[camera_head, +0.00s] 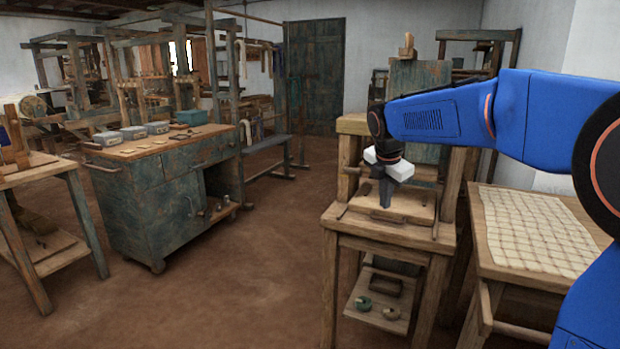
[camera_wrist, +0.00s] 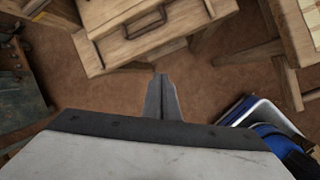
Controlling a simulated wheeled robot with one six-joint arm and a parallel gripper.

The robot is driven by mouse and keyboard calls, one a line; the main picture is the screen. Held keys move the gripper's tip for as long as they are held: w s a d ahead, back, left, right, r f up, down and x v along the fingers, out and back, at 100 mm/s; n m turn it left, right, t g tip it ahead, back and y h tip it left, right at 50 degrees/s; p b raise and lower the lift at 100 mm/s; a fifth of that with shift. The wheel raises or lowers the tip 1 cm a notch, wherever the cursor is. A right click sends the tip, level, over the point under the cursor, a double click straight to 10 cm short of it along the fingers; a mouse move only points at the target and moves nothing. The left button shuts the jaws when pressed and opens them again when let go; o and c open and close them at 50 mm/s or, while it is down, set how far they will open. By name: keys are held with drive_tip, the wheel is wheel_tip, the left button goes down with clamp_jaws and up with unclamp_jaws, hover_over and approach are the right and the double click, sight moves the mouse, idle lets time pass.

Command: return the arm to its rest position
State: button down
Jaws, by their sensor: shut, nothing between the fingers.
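My blue arm reaches in from the right in the head view. My gripper (camera_head: 386,193) points downward in front of the small wooden stand (camera_head: 385,238) and covers part of its top. In the wrist view my gripper (camera_wrist: 161,80) has its fingers together and nothing between them. A wooden drawer front with a dark handle (camera_wrist: 146,22) shows beyond the fingertips, with bare floor below it.
A table with a woven cream cloth (camera_head: 530,228) stands at the right. A green wheeled cabinet (camera_head: 160,205) with several boxes on top stands left of centre. Brown floor (camera_head: 250,280) between cabinet and stand is clear. Wooden looms (camera_head: 215,70) stand behind.

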drive_tip(key=s+d+f+m, duration=0.1)
drive_tip(key=s+d+m, duration=0.2)
drive_tip(key=s+m, duration=0.55)
drive_tip(key=s+d+f+m, duration=0.1)
drive_tip(key=s+d+m, duration=0.15)
drive_tip(key=s, duration=1.05)
drive_tip(key=s+f+m, duration=0.5)
drive_tip(key=s+m, duration=0.1)
drive_tip(key=s, duration=0.3)
drive_tip(key=s+f+m+y, duration=0.1)
drive_tip(key=s+f+m, duration=0.4)
drive_tip(key=s+m, duration=0.2)
drive_tip(key=shift+s+d+t, duration=0.4)
drive_tip(key=shift+s+d, duration=0.05)
drive_tip(key=shift+s, duration=0.75)
drive_tip(key=shift+f, duration=0.1)
